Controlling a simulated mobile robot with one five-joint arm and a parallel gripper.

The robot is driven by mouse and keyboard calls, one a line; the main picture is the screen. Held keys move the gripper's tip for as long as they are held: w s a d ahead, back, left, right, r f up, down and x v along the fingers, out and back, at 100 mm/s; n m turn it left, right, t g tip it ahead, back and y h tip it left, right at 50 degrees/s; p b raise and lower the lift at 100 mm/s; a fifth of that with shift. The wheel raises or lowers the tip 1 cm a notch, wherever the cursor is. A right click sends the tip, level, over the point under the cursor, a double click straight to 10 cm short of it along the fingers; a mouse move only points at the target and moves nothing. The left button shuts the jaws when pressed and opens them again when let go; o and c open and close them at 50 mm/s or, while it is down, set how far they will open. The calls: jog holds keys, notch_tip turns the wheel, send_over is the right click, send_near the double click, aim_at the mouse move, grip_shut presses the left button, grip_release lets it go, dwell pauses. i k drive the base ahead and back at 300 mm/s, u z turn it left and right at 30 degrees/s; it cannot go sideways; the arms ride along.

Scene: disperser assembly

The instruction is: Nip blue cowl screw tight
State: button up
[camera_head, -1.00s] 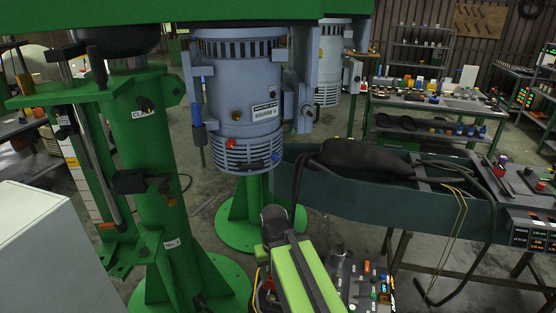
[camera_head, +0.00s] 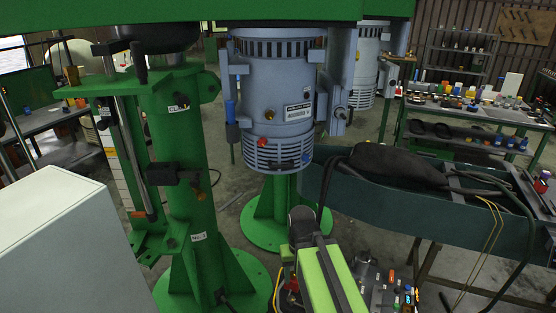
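The grey-blue motor (camera_head: 272,85) hangs under a green beam, with a slotted cowl (camera_head: 270,155) at its lower end. A small blue screw head (camera_head: 306,158) sits at the right of the cowl, and a red one (camera_head: 263,143) at its left front. My arm rises from the bottom edge with a lime green link. Its dark end, my gripper (camera_head: 302,220), is below the cowl, apart from the screws in the picture. Its fingers cannot be made out.
A green pillar (camera_head: 185,150) with clamps and a white box (camera_head: 62,235) stand at left. A dark green trough (camera_head: 400,205) with a black bundle lies at right. A blue-handled part (camera_head: 231,110) hangs beside the motor. Bare floor shows around the green pedestal (camera_head: 272,215).

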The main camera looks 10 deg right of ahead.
aim_at(306, 158)
jog(key=z, duration=0.15)
jog(key=k, duration=0.55)
jog(key=u, duration=1)
jog(key=i, duration=0.7)
